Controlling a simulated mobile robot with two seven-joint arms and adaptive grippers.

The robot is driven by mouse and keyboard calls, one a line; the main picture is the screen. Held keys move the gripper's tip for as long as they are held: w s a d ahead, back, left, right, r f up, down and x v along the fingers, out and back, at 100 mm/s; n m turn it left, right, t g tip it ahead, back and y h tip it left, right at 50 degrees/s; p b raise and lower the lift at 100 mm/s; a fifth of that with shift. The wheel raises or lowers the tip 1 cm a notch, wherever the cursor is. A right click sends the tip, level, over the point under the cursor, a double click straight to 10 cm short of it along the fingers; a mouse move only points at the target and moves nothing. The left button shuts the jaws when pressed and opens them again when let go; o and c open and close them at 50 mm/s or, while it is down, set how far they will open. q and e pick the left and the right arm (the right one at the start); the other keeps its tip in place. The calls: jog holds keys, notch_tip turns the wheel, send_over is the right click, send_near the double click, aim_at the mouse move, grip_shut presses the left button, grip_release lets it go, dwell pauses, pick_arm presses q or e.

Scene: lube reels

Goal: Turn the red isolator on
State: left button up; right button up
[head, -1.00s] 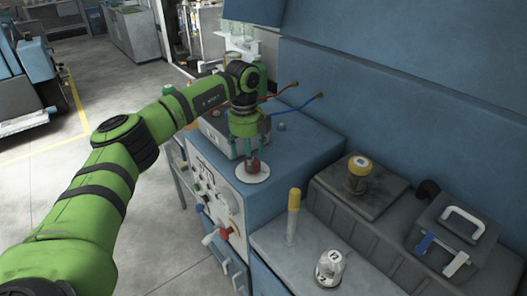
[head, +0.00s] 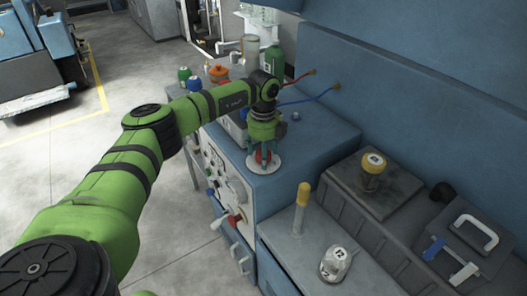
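The red isolator (head: 264,156) is a small red knob on a round white plate (head: 265,169) on the top of the blue cabinet, near its front edge. My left gripper (head: 263,160) points straight down over it, with its green fingers on either side of the red knob. The fingers look spread, and I cannot make out firm contact with the knob. The gripper hides part of the knob. My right gripper is not in view.
The cabinet's front panel (head: 229,190) carries several knobs and a red-and-white lever (head: 234,219). Red and blue cables (head: 305,100) run behind my gripper to the wall.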

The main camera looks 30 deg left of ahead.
pick_arm(q)
jog(key=c, duration=1.2)
jog(key=shift+o, duration=0.2)
jog(key=m, duration=0.4)
jog(key=shift+m, duration=0.4)
jog(key=m+b, duration=0.1)
jog(key=m, duration=0.3)
jog(key=shift+m, duration=0.3)
jog(key=m, duration=0.4)
jog(key=shift+m, duration=0.3)
jog(key=shift+m+b, duration=0.55)
jog(key=shift+m, duration=1.45)
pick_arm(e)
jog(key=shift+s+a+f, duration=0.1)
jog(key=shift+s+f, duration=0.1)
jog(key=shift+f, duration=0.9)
